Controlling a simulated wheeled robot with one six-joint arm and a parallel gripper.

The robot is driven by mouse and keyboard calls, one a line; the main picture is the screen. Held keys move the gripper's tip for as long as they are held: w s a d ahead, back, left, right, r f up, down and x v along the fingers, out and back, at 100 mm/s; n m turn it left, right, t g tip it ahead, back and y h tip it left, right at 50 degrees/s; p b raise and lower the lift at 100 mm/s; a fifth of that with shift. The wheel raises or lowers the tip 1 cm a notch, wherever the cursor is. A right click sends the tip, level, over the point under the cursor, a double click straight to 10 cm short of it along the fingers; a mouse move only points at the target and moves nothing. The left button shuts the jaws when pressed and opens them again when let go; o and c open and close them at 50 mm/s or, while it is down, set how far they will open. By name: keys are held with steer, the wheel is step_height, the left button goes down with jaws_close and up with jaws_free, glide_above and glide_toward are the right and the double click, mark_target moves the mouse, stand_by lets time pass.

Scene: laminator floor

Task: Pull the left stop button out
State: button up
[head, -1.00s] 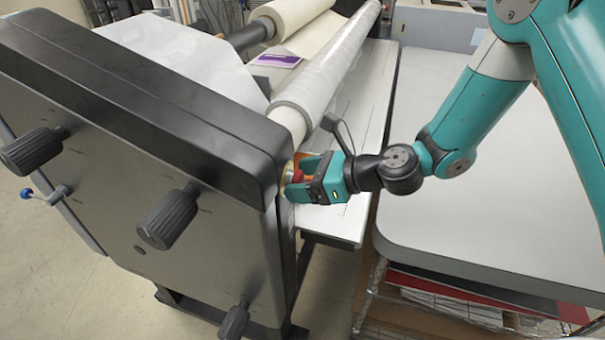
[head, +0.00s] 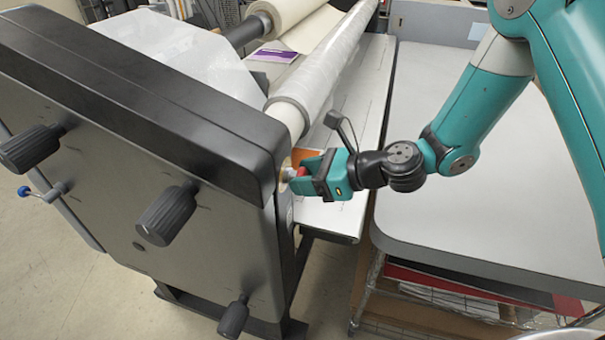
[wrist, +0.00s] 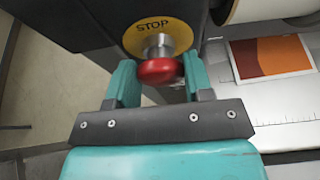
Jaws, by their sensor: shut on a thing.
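The stop button is a red mushroom head (wrist: 160,71) on a bright metal shaft. The shaft shows between the head and a round yellow plate marked STOP (wrist: 152,27). In the head view the red button (head: 301,172) is small and mostly hidden by my fingers, on the right end face of the laminator's grey side housing. My gripper (wrist: 160,75) is shut on the red head, with one teal finger on each side. In the head view my gripper (head: 302,178) reaches in from the right, close to the plate.
The laminator's dark side housing (head: 140,90) with black knobs (head: 167,213) stands left. Film rolls (head: 320,75) lie behind my gripper. An orange card (wrist: 272,57) lies on the feed table. A grey-white table (head: 480,190) is under my arm at right.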

steer(key=o, duration=1.3)
steer(key=shift+d, duration=0.15)
steer(key=shift+c, duration=0.2)
steer(key=b+v, duration=0.3)
steer(key=v, duration=1.4)
steer(key=shift+s+r+b, duration=0.15)
steer(key=shift+s+b, duration=0.05)
steer(key=shift+b, duration=0.15)
steer(key=shift+d, duration=0.15)
